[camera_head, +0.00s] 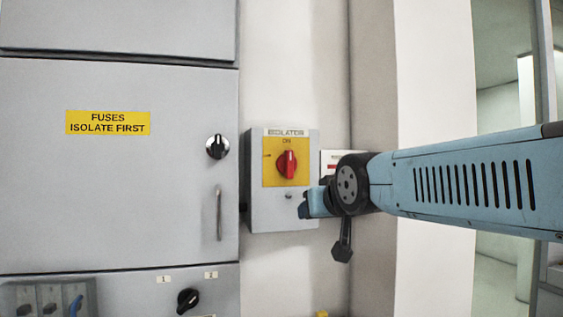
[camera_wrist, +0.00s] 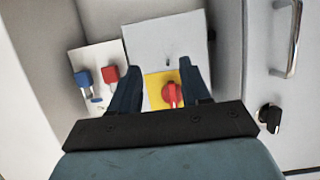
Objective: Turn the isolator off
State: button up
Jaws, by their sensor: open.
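The isolator (camera_head: 258,205) is a grey box with a yellow plate on the wall, right of the large cabinet. Its red rotary knob (camera_head: 287,164) stands upright, towards the ON mark above it. My gripper (camera_head: 310,204) is just below and right of the knob, in front of the box's lower right part. In the wrist view my gripper's dark fingers (camera_wrist: 158,82) are spread apart and empty. The red knob (camera_wrist: 172,96) appears between them, nearer the right finger. The picture does not show clear contact with it.
The grey cabinet (camera_head: 120,200) has a FUSES label, a black knob (camera_head: 217,146) and a vertical handle (camera_head: 219,213). In the wrist view a white panel (camera_wrist: 87,58) with red and blue parts lies left of the isolator. A wall corner (camera_head: 375,90) stands to the right.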

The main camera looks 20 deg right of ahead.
aim_at(290, 160)
notch_tip(290, 160, up, 10)
jog(key=w+t, duration=0.3)
jog(key=t, duration=0.1)
jog(key=w, duration=1.3)
jog(key=shift+w+a, duration=0.15)
jog(key=shift+a, duration=0.05)
grip_shut()
